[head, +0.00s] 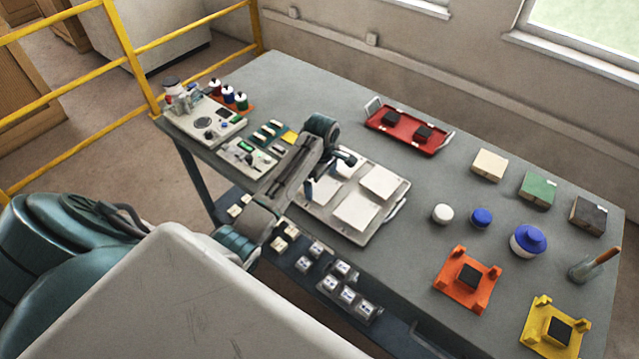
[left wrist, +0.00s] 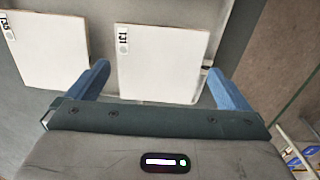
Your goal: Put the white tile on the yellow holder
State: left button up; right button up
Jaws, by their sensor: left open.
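Several white tiles lie flat on a light grey tray (head: 372,232) in the middle of the table; two clear ones are the right tile (head: 383,182) and the front tile (head: 357,213). My left gripper (head: 338,178) is over the tray's left part, partly hidden by its own arm. In the left wrist view it (left wrist: 160,85) is open and empty, with a labelled white tile (left wrist: 163,60) between and beyond its blue fingers. Another tile (left wrist: 45,45) lies to the left. The yellow holder (head: 532,339), with a dark square pad, stands at the table's front right corner.
An orange holder (head: 484,295) is left of the yellow one. White and blue round pieces, a blue-lidded jar (head: 528,241) and a handled tool (head: 594,264) stand nearby. A red tray (head: 409,138) and blocks lie at the back. Instruments fill the left end.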

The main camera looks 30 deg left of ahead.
pick_arm(q)
jog(key=shift+f, duration=0.85)
jog(key=c, duration=0.9)
jog(key=shift+w+r, duration=0.1)
jog(key=shift+r, duration=0.1)
